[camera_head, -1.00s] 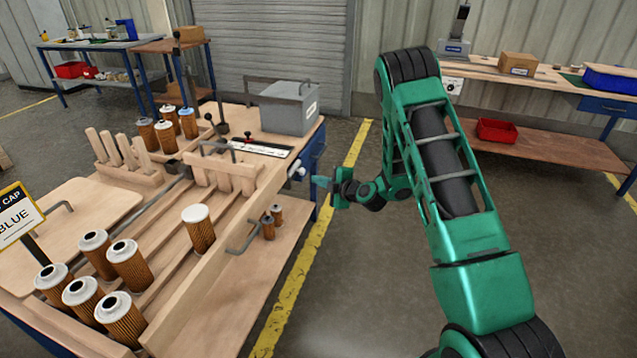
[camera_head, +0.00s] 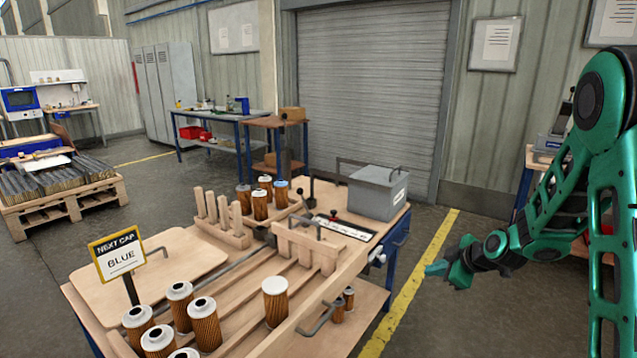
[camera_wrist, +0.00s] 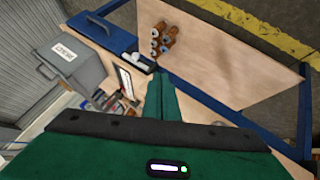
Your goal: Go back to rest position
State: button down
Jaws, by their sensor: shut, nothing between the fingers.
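My gripper (camera_head: 430,270) is green and sits at the right of the workbench in the head view, over the floor near the yellow line. It is apart from the bench and holds nothing. In the wrist view its green fingers (camera_wrist: 160,98) are together. My green arm runs down the right side of the head view. Several pleated brown filter cartridges (camera_head: 205,325) stand at the near left of the bench, and one white-capped cartridge (camera_head: 275,302) stands alone in a lane. More cartridges (camera_head: 261,205) stand upright at the back of the bench.
A sign reading NEXT CAP BLUE (camera_head: 118,252) stands at the bench's left. A grey box (camera_head: 377,192) sits at the back right corner.

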jog(key=s+d+r+m+g+h, duration=0.1)
jog(key=s+m, duration=0.5)
jog(key=s, duration=0.8)
jog(key=s+d+r+m+g+h, duration=0.1)
jog(key=s+d+r+m+g, duration=0.3)
jog(key=s, duration=1.1)
jog(key=s+d+r+m+g+h, duration=0.1)
jog(key=s+d+r+m+g, duration=0.2)
jog(key=s+m, duration=0.6)
jog(key=s+r, duration=0.2)
jog(key=s, duration=0.3)
jog(key=shift+s+r+g, duration=0.15)
jog(key=shift+r+g, duration=0.15)
jog(key=shift+d, duration=0.1)
jog(key=shift+w+f, duration=0.25)
jog(key=shift+w, duration=0.4)
